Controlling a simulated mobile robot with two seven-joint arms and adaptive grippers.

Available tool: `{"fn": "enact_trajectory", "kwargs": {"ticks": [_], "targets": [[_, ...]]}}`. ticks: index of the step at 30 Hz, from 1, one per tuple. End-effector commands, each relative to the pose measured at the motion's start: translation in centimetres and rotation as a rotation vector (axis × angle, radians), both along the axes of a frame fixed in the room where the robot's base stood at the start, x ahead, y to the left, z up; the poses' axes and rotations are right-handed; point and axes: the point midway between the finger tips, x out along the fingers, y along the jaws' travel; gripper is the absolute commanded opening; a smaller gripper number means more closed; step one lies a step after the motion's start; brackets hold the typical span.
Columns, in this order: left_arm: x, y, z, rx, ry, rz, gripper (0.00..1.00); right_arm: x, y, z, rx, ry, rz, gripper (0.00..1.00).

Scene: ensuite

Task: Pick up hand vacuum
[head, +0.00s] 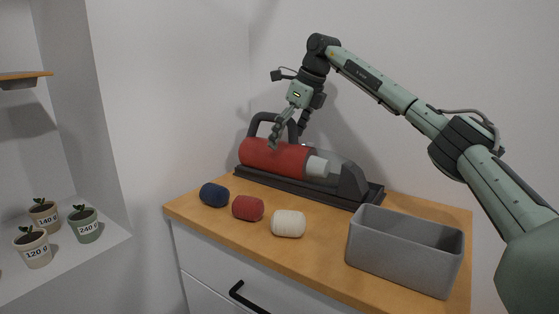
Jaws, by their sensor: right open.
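The hand vacuum (283,157) is a red cylinder with a dark looped handle and a pale section at its right end. It lies in a long black dock (268,187) at the back of the wooden counter. My right gripper (286,130) is open and points down over the vacuum, near its dark handle. One finger overlaps the red body in the picture. I cannot tell whether the fingers touch the vacuum. My left gripper is not in view.
A dark blue roll (214,195), a red roll (247,208) and a white roll (288,224) lie along the front of the counter (323,254). A grey open bin (402,263) stands at the right. Potted seedlings (84,224) stand on a white shelf at left.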

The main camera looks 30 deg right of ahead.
Motion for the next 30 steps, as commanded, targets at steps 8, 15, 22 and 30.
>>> {"fn": "enact_trajectory", "kwargs": {"ticks": [8,15,22,30], "targets": [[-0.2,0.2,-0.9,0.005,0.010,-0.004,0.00,0.7,0.3,-1.7,0.001,-0.002,0.000,1.00],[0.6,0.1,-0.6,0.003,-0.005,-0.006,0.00,0.7,0.4,-1.7,0.001,-0.002,0.001,0.86],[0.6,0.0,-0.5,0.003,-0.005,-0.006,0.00,0.7,0.4,-1.7,0.000,-0.001,0.001,0.58],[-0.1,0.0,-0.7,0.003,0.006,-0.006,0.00,0.7,0.4,-1.7,0.001,-0.001,0.001,0.24]]}}
